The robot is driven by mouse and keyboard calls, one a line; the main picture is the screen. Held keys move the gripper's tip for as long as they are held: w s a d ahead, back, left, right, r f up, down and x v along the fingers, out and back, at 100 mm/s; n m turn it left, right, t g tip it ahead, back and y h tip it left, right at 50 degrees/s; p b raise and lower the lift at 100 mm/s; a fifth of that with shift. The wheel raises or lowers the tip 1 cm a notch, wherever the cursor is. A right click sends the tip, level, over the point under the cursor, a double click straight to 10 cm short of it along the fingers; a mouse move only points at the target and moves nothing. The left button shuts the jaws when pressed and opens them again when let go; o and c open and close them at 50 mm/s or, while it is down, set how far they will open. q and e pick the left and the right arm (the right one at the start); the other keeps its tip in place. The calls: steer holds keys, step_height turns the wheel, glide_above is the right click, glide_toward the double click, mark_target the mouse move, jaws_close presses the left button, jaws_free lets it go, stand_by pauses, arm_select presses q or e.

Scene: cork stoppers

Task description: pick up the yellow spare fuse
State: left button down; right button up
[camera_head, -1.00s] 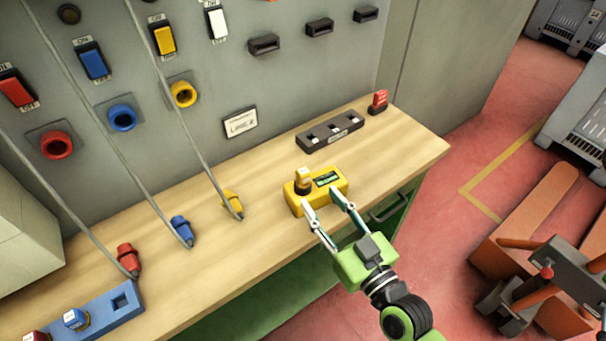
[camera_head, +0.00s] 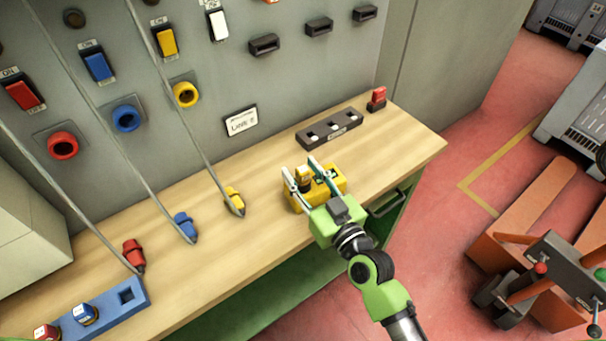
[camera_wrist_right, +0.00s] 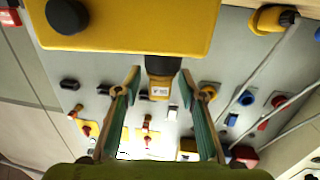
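The yellow spare fuse (camera_head: 304,175) stands upright in the yellow holder box (camera_head: 329,189) on the workbench. In the right wrist view the fuse (camera_wrist_right: 160,89), with a dark base and a small pale label, hangs from the box (camera_wrist_right: 130,25) in an upside-down picture. My right gripper (camera_head: 299,167) is open at the box. Its two fingers (camera_wrist_right: 159,80) show on either side of the fuse, with gaps visible on both sides. The gripper hides part of the box in the head view. My left gripper is not in view.
A dark rack (camera_head: 329,131) with several slots and a red piece (camera_head: 377,97) stand behind the box. Yellow (camera_head: 235,200), blue (camera_head: 185,226) and red (camera_head: 134,254) cable plugs lie to the left. A blue block (camera_head: 110,311) is at front left. The wooden benchtop (camera_head: 260,240) is clear in front.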

jaws_close()
